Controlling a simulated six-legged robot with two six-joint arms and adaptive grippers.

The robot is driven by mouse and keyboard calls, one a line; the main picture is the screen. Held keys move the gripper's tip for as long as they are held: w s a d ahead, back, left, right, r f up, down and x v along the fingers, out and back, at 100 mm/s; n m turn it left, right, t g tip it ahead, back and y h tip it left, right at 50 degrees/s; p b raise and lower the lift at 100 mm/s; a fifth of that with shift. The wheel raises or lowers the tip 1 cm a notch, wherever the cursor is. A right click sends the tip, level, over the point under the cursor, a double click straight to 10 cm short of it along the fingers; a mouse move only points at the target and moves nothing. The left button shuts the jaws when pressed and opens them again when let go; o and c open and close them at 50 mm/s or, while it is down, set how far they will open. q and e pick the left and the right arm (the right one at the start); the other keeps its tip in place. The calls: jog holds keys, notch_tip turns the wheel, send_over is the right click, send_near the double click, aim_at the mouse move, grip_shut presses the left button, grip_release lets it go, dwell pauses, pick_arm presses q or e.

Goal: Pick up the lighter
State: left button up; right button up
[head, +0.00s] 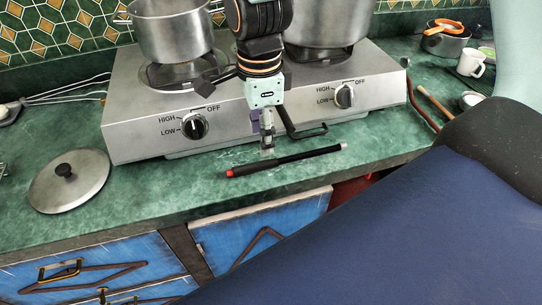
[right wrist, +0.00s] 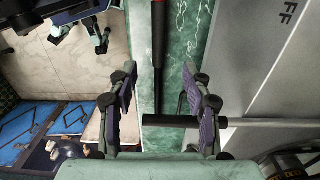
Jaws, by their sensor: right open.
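The lighter (head: 290,159) lies on the green countertop in front of the hotplate, near the front edge. It is a thin black rod with a red left end and a pale right end. In the right wrist view the lighter (right wrist: 158,60) runs up the middle, red part at the top. My right gripper (head: 267,145) points down over the lighter's left-middle part. In its wrist view the right gripper (right wrist: 160,108) is open, its two pads apart with the lighter's line between them. Whether they touch the counter cannot be told. My left gripper is not in view.
The hotplate (head: 230,112) stands close behind, with a left pot (head: 172,35) and a right pot (head: 325,25). A lid (head: 68,180) lies at left.

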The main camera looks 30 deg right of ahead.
aim_at(265, 161)
jog(key=shift+s+f+b, duration=0.15)
jog(key=shift+f+b, duration=0.05)
jog(key=shift+f, duration=0.45)
jog(key=shift+s+f+b, duration=0.15)
jog(key=shift+f+b, duration=0.05)
jog(key=shift+f, duration=0.4)
jog(key=f+b, duration=0.1)
jog(key=f, duration=0.4)
jog(key=shift+w+d+b, duration=0.1)
jog(key=shift+d+b, duration=0.1)
jog(key=shift+b, duration=0.15)
jog(key=shift+r, duration=0.15)
jog(key=shift+c, duration=0.5)
grip_shut()
